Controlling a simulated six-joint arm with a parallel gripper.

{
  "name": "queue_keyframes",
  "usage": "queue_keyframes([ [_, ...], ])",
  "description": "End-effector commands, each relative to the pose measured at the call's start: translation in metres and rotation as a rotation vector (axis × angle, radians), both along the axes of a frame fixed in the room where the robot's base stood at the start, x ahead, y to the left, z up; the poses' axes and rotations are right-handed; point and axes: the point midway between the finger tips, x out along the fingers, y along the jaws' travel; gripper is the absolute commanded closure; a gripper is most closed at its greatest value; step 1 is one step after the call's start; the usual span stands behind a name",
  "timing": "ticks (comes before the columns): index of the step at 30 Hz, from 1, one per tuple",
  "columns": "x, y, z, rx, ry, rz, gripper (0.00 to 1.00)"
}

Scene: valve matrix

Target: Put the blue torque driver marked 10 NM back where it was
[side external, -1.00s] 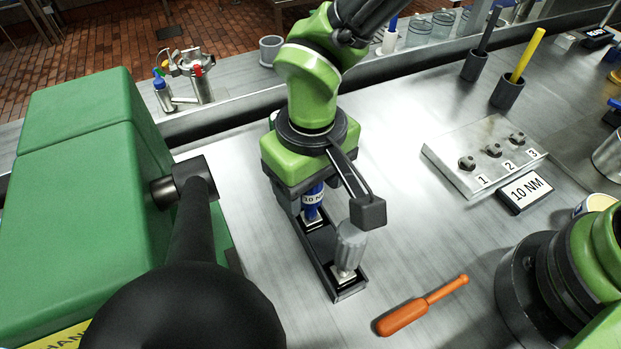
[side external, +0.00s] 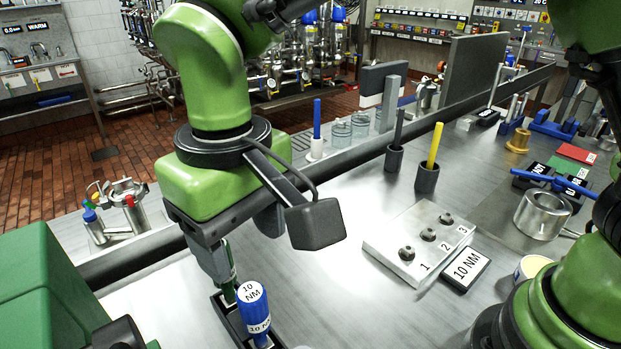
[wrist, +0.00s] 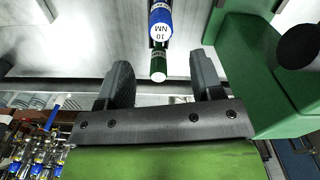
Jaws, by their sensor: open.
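The blue torque driver (side external: 254,310) stands upright in a narrow black rack (side external: 227,318) at the bottom of the side view, its 10 NM cap up. In the wrist view the blue driver (wrist: 160,22) is ahead of my gripper (wrist: 160,68), clear of both fingers. A green driver (side external: 233,272) stands just behind the blue one; in the wrist view the green driver (wrist: 158,66) appears in line with the gap between the fingers. My gripper (side external: 240,250) is open and holds nothing. Its fingers are partly hidden in the side view.
A grey block with pegs numbered 1, 2, 3 (side external: 413,243) stands to the right, with a 10 NM sign (side external: 466,269) beside it. Dark cups with a yellow rod (side external: 435,145) and a dark rod (side external: 398,128) stand behind. A green housing (side external: 40,300) is at left.

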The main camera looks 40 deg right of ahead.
Motion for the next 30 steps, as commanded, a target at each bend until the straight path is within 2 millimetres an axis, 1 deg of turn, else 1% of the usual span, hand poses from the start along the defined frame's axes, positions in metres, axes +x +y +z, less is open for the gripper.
queue_keyframes([
  [5,0.0,-0.001,0.001,0.001,-0.001,-0.001,0.4],
  [8,0.003,-0.009,0.01,0.019,-0.013,-0.02,0.4],
  [11,0.005,-0.033,0.033,0.065,-0.043,-0.068,0.4],
  [14,0.002,-0.071,0.062,0.129,-0.096,-0.14,0.4],
  [15,-0.002,-0.088,0.073,0.155,-0.121,-0.174,0.4],
  [18,-0.018,-0.126,0.095,0.217,-0.194,-0.253,0.4],
  [20,-0.03,-0.147,0.104,0.249,-0.243,-0.301,0.4],
  [21,-0.039,-0.16,0.108,0.267,-0.277,-0.333,0.4],
  [25,-0.071,-0.193,0.114,0.314,-0.39,-0.429,0.4],
  [27,-0.086,-0.205,0.112,0.331,-0.445,-0.473,0.4],
  [30,-0.102,-0.215,0.108,0.344,-0.507,-0.518,0.4],
])
